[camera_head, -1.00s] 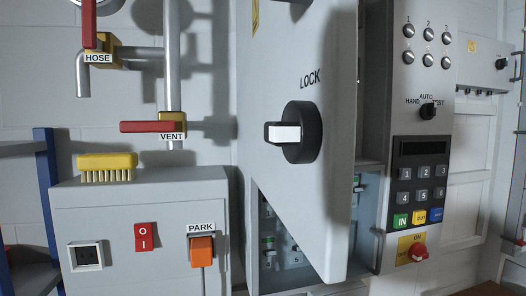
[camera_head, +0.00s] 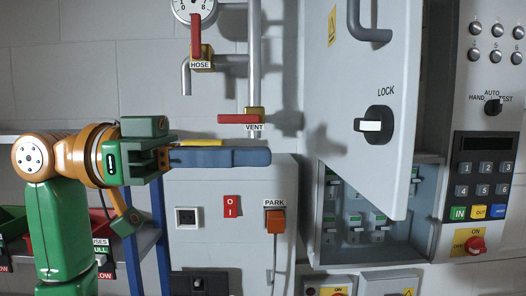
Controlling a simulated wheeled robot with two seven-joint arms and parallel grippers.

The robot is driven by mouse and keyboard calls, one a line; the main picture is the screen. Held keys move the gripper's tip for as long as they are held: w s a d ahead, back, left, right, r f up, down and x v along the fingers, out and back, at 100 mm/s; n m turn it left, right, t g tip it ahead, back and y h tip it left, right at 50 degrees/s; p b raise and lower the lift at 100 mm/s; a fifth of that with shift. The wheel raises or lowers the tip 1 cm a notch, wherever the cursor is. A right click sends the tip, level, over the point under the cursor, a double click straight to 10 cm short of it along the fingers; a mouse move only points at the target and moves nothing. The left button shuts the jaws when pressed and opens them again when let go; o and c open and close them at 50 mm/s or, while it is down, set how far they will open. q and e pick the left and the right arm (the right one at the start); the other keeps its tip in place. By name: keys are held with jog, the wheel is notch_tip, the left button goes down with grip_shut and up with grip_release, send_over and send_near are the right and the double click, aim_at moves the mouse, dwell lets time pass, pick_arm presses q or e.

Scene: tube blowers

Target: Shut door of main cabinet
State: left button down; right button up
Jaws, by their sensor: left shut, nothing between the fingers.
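The main cabinet's light grey door (camera_head: 345,95) stands open, swung out from the cabinet. It carries a black round LOCK knob (camera_head: 379,125) with a white grip, and a grey handle (camera_head: 366,22) higher up. Below and behind the door, the open cabinet interior (camera_head: 345,240) shows several green and white breakers. The door hides the upper interior. My left gripper (camera_head: 268,157) comes in from the left, its blue fingers closed together and empty. In the picture its tips lie left of the door, apart from it. My right gripper is not in view.
A grey box (camera_head: 240,190) with a red switch and an orange PARK lever stands behind my left fingers. Above are pipes with red HOSE (camera_head: 196,38) and VENT (camera_head: 236,119) valve levers. A keypad panel (camera_head: 484,180) is right of the opening. Shelves with bins stand at lower left.

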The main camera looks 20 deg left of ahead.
aim_at(382, 157)
pick_arm(q)
jog(key=p+x, duration=0.3)
jog(key=x, duration=0.7)
jog(key=shift+s+d+r, duration=0.1)
jog(key=shift+d+r, duration=0.05)
jog(key=shift+d, duration=0.4)
